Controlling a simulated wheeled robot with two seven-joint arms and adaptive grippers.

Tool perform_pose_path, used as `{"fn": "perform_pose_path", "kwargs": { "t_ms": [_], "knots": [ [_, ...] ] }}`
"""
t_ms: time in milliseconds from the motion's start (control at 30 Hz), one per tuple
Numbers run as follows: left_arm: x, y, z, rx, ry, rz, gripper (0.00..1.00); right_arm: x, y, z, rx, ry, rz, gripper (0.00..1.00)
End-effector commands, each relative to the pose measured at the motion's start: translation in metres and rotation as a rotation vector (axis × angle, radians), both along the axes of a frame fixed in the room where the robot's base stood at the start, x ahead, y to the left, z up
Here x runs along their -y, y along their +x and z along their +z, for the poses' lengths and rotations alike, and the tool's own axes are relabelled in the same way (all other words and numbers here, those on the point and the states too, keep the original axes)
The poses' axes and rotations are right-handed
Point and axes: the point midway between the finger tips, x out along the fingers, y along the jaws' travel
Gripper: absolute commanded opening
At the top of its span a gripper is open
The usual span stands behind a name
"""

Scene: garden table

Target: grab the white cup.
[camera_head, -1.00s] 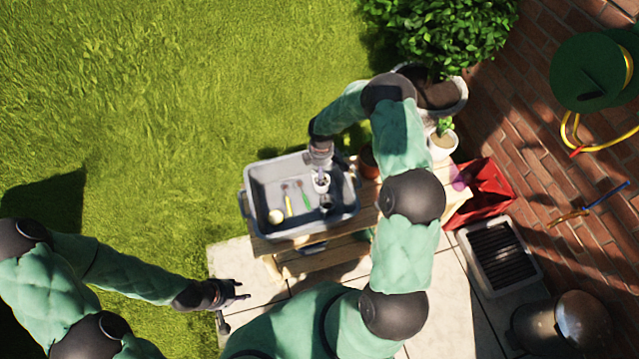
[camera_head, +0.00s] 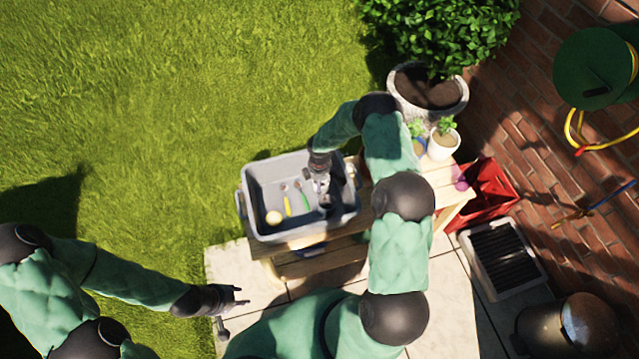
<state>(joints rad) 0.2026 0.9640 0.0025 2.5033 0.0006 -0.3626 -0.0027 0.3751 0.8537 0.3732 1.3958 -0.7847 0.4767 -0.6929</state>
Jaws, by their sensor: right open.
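The grey tub (camera_head: 256,232) stands on the wooden table. A small whitish patch, likely the white cup (camera_head: 321,186), shows inside it at the right, mostly hidden by my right gripper. My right gripper (camera_head: 320,180) points down into the tub over that patch, its jaws open; whether the fingers are beside or around the cup cannot be told. A pale round thing (camera_head: 274,217) lies in the tub's lower left; its kind is unclear. My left gripper (camera_head: 241,295) is open and empty, below and left of the table, away from the tub.
Slim yellow (camera_head: 287,204) and green (camera_head: 303,198) tools lie in the tub's middle. Potted plants (camera_head: 443,143) stand at the table's right end. Lawn lies open on the left.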

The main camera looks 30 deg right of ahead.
Motion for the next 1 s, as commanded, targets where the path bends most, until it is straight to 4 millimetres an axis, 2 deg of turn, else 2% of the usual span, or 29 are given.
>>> {"fn": "perform_pose_path", "kwargs": {
  "t_ms": [33,267,667,867,1000],
  "knots": [
    [0.000,0.000,0.000,0.000,0.000,0.000,0.40,0.000,0.000,0.000,0.000,0.000,0.000,0.90],
    [0.000,0.000,0.000,0.000,0.000,0.000,0.40,0.000,0.000,0.000,0.000,0.000,0.000,0.25],
    [0.000,0.000,0.002,0.000,0.000,0.000,0.40,0.000,0.000,0.003,0.000,0.000,0.000,0.24],
    [0.000,0.000,0.010,0.000,0.000,0.000,0.40,0.000,0.001,0.021,0.001,0.000,0.000,0.24],
    [0.000,0.000,0.019,0.000,0.000,0.000,0.40,-0.001,-0.004,0.041,0.001,0.000,0.001,0.24]
  ]
}}
